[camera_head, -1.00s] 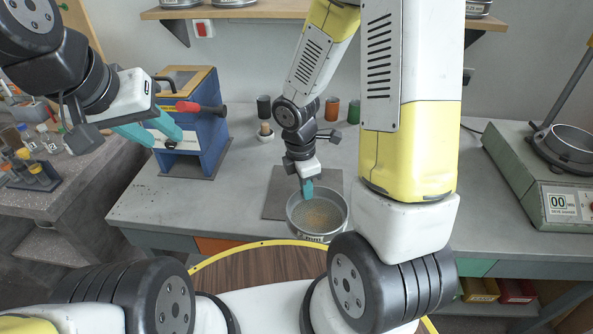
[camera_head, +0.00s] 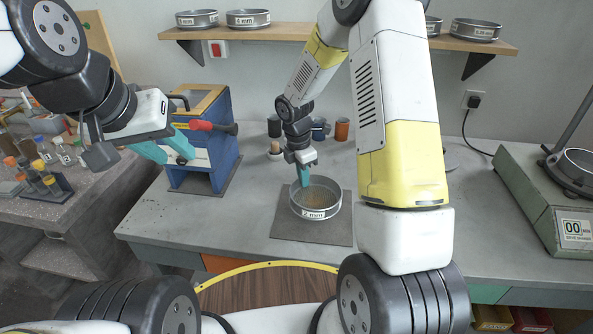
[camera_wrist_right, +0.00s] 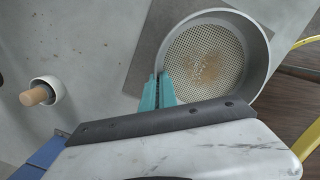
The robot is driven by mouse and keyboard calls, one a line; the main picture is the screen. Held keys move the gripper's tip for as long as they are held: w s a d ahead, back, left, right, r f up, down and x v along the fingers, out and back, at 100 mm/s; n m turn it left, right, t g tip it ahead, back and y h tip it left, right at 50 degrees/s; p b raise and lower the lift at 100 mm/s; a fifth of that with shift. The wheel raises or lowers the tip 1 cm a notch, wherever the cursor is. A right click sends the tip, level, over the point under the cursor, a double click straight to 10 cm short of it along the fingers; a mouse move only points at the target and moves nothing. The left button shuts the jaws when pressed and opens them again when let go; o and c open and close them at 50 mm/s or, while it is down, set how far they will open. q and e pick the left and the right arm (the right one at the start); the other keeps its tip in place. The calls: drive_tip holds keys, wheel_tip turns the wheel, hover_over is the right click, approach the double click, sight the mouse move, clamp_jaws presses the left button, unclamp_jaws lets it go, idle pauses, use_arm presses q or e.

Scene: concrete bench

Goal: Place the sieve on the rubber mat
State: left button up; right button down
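The sieve (camera_head: 315,205) is a round metal pan with a mesh floor, brownish grains inside and a "2 mm" label. It is over the dark grey rubber mat (camera_head: 288,228); I cannot tell whether it touches the mat. My right gripper (camera_head: 303,180) is shut on the sieve's rim at its far left side. In the right wrist view the teal fingers (camera_wrist_right: 159,90) pinch the rim of the sieve (camera_wrist_right: 258,55), with the mat (camera_wrist_right: 150,40) behind. My left gripper (camera_head: 168,150) is open and empty, in front of the blue machine.
A blue box-shaped machine (camera_head: 222,155) with a red handle stands at left. Several jars and a white mortar (camera_head: 276,150) are behind the mat. A grey shaker (camera_head: 540,200) stands at right. Shelf sieves (camera_head: 248,18) are above. The bench left of the mat is clear.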

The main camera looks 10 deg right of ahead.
drive_tip(key=shift+w+f, duration=0.15)
drive_tip(key=shift+f, duration=1.65)
drive_tip(key=shift+f, duration=0.1)
drive_tip(key=c, duration=1.7)
unclamp_jaws()
wheel_tip(320, 180, up, 12)
drive_tip(key=a, duration=0.1)
wheel_tip(320, 180, up, 10)
drive_tip(key=f+m+t, duration=0.1)
drive_tip(key=m+t, duration=0.1)
drive_tip(key=m, duration=0.4)
hover_over(308, 197)
drive_tip(key=s+r+m+t+y, duration=0.1)
drive_tip(key=s+r+m, duration=0.2)
drive_tip(key=s+m, duration=0.2)
drive_tip(key=s+d+r+m+t+y, duration=0.1)
drive_tip(key=s+r+m, duration=0.3)
drive_tip(key=s, duration=0.3)
drive_tip(key=s+r+m+t+y, duration=0.1)
drive_tip(key=s+r+m, duration=0.3)
drive_tip(key=s+m, duration=0.2)
drive_tip(key=shift+s+d+t+y, duration=0.3)
drive_tip(key=shift+s+t, duration=0.05)
drive_tip(key=shift+t, duration=0.05)
